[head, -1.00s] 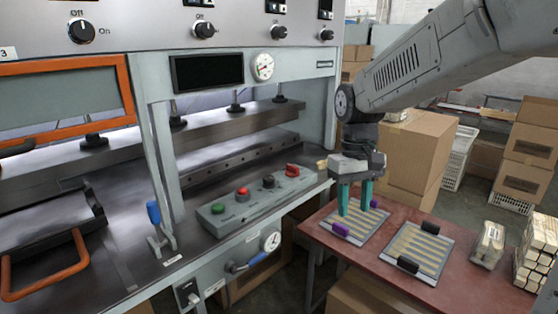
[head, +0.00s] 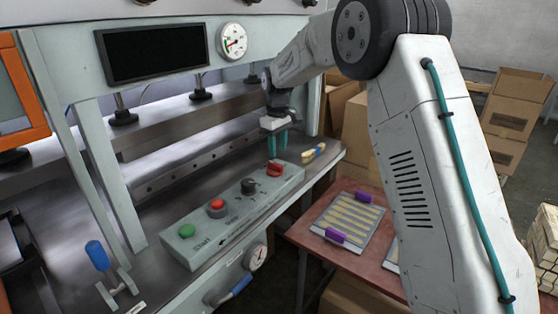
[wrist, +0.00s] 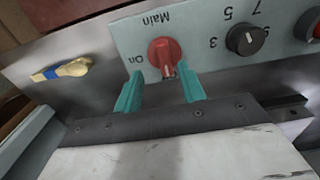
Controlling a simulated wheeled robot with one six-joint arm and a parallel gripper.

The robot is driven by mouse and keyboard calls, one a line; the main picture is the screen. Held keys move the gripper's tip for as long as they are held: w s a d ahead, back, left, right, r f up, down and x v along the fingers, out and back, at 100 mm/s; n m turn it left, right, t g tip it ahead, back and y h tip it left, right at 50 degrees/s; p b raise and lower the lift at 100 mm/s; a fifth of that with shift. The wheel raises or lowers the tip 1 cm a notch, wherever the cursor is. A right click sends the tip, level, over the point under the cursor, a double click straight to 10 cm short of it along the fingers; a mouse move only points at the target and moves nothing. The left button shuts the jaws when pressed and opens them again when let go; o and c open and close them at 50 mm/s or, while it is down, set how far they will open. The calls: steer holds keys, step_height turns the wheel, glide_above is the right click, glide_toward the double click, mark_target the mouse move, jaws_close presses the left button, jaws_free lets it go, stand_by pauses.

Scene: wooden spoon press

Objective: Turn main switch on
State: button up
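The main switch (head: 275,169) is a red rotary knob at the far right end of the grey control box (head: 235,213). In the wrist view the red knob (wrist: 163,52) has upside-down "Main" and "On" labels beside it; its pointer faces down toward my gripper, away from "On". My gripper (head: 277,155) has teal fingers pointing down at the knob. In the wrist view my gripper (wrist: 160,73) is open, with one fingertip on each side of the knob's lower end. I cannot tell whether either finger touches it.
The box also carries a black dial (head: 249,186), a red button (head: 216,207) and a green button (head: 186,231). A wooden piece with a blue band (head: 314,153) lies beside the box. A spoon tray (head: 350,219) lies on the red table (head: 300,232).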

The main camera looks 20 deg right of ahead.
mark_target(277, 163)
steer(key=f, duration=0.6)
steer(key=shift+a, duration=0.35)
jaws_close()
steer(key=shift+d, duration=0.35)
steer(key=shift+a, duration=0.15)
